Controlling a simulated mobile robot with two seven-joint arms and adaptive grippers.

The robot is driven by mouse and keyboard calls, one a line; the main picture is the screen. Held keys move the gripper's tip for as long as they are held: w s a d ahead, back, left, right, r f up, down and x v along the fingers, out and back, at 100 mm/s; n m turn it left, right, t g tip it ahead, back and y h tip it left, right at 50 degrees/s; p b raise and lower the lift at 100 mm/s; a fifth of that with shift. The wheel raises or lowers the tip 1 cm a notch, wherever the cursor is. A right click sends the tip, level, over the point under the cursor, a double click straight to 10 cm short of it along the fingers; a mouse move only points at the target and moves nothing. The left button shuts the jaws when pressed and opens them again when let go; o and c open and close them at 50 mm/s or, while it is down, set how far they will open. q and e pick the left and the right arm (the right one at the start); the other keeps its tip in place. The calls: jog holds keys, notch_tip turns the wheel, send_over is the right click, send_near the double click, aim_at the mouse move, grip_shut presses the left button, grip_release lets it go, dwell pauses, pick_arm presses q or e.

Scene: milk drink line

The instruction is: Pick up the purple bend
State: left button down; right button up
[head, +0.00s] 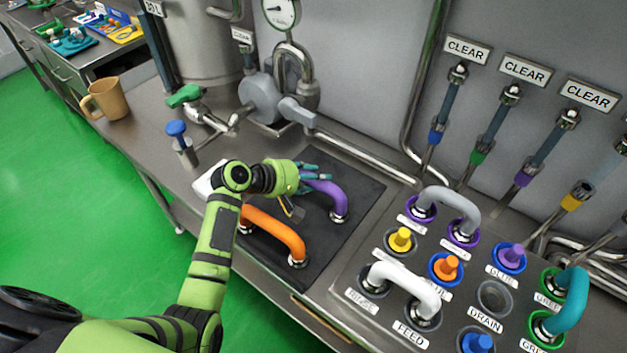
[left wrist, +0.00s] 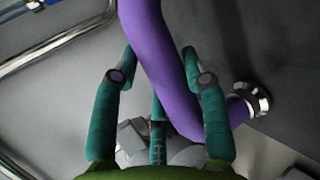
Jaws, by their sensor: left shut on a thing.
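The purple bend (head: 327,192) is a curved pipe with metal end fittings, at the dark mat's far side. My left gripper (head: 308,176) is shut on it near its left part. In the left wrist view teal fingers (left wrist: 160,85) lie on both sides of the purple bend (left wrist: 166,75), and one metal end shows at the right. The fitting at its right end appears at the mat; I cannot tell whether the bend is lifted. Its other end is hidden behind the gripper in the head view. My right gripper is not in view.
An orange bend (head: 275,232) lies close in front on the dark mat (head: 362,190). To the right stands a port panel with a grey bend (head: 450,200), a white bend (head: 405,285), a teal bend (head: 572,300) and coloured plugs. Valves and a tan mug (head: 108,99) stand left.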

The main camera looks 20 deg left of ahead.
pick_arm(q)
jog(key=shift+w+r, duration=0.1)
jog(key=shift+r, duration=0.45)
notch_tip(320, 180, up, 2)
jog(key=shift+r+b, duration=0.25)
jog(key=shift+b, duration=0.1)
jog(key=w+d+r+b, duration=0.1)
jog(key=d+r+b, duration=0.1)
jog(key=d+r, duration=0.5)
jog(key=d, duration=0.4)
jog(key=shift+w+d+r, duration=0.2)
jog(key=shift+w+d, duration=0.1)
jog(key=shift+w, duration=0.05)
jog(key=shift+r, duration=0.1)
